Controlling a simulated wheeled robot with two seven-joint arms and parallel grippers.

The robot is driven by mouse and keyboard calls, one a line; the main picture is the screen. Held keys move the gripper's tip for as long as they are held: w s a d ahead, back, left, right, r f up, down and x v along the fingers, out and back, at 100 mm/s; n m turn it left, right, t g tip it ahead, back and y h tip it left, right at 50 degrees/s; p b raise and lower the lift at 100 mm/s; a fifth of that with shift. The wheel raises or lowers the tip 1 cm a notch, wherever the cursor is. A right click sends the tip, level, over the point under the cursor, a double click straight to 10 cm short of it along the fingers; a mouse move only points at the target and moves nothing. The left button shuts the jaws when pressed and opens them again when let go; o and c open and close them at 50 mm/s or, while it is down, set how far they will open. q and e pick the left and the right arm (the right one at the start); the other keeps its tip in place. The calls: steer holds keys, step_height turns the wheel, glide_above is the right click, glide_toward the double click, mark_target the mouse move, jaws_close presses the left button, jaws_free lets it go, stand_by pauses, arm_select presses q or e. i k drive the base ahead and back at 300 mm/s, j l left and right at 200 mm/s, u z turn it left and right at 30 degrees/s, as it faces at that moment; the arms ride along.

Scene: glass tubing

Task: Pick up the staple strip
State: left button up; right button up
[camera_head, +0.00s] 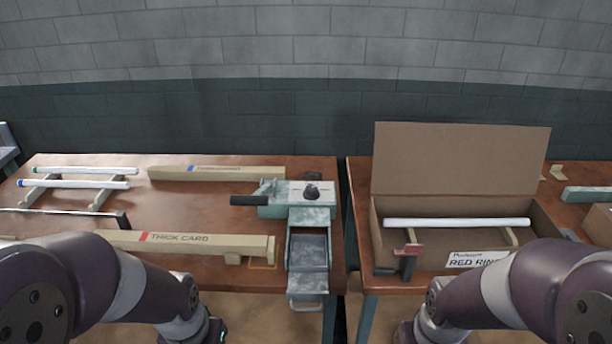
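I cannot make out a staple strip with certainty in the head view. A small dark piece with a red top (408,257) stands at the front left corner of the open cardboard box (460,157); I cannot tell what it is. My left arm comes in at the lower left and my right arm at the lower right. Both run out of the bottom edge, so neither gripper shows.
A green-grey machine (308,230) with a black handle stands on the left table's right side. White tubes (75,184) rest on a rack. Long cartons (185,242) lie nearby. Another white tube (457,223) lies in the box. A gap separates the tables.

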mark_target(307, 176)
steer(key=i+l+z, duration=0.25)
steer(key=i, duration=0.25)
steer(key=i+l+z, duration=0.25)
steer(key=i, duration=0.2)
